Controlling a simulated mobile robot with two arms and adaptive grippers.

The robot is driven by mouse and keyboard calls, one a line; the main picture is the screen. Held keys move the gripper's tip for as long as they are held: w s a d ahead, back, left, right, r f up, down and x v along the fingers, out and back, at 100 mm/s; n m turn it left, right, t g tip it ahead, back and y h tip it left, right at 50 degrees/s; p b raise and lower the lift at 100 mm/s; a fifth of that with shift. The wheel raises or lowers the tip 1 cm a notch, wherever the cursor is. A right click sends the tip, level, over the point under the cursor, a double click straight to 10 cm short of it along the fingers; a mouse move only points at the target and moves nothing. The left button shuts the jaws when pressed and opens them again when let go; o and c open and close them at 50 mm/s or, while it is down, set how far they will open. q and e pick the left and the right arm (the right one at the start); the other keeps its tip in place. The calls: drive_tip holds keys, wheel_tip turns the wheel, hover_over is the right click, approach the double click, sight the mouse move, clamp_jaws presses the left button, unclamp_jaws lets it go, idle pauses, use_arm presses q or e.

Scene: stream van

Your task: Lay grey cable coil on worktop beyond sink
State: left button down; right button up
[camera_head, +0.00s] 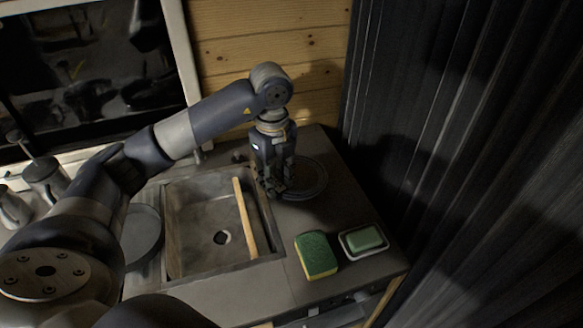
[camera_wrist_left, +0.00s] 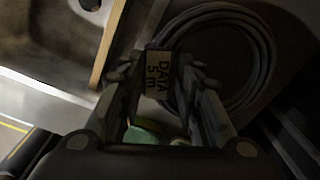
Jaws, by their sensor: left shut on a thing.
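The grey cable coil (camera_head: 312,180) lies at the worktop (camera_head: 345,215) to the right of the sink (camera_head: 215,225), partly hidden by my left gripper (camera_head: 277,190). In the left wrist view the coil (camera_wrist_left: 268,60) is a round bundle with a tag (camera_wrist_left: 158,76) reading "DATA 5 m". The tag sits between the fingers of my left gripper (camera_wrist_left: 172,85), which is shut on the coil at that side. The coil looks flat at or just above the worktop; I cannot tell if it touches. My right gripper is not in view.
A wooden strip (camera_head: 245,218) lies across the sink's right part. A green and yellow sponge (camera_head: 317,255) and a soap dish with green soap (camera_head: 363,241) are nearer the front. A dark curtain (camera_head: 450,130) borders the worktop on the right.

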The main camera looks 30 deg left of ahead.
use_arm(q)
drive_tip(key=w, duration=0.2)
drive_tip(key=w+p, duration=0.1)
drive_tip(key=w, duration=0.3)
drive_tip(key=shift+a+f, duration=0.1)
drive_tip(key=shift+a, duration=0.2)
drive_tip(key=shift+w+a+f+p, duration=0.15)
drive_tip(key=shift+w+p, duration=0.2)
drive_tip(key=shift+w, duration=0.25)
drive_tip(key=shift+f+p, duration=0.9)
drive_tip(key=shift+f, duration=0.85)
drive_tip(key=c, duration=1.2)
unclamp_jaws()
drive_tip(key=shift+f, duration=0.1)
drive_tip(key=shift+o, duration=0.2)
drive_tip(key=shift+r+b, duration=0.3)
drive_tip(key=shift+r, duration=0.15)
wheel_tip(320, 180, up, 11)
drive_tip(key=b, duration=0.2)
drive_tip(key=shift+r+b, duration=0.15)
drive_tip(key=shift+b, duration=0.25)
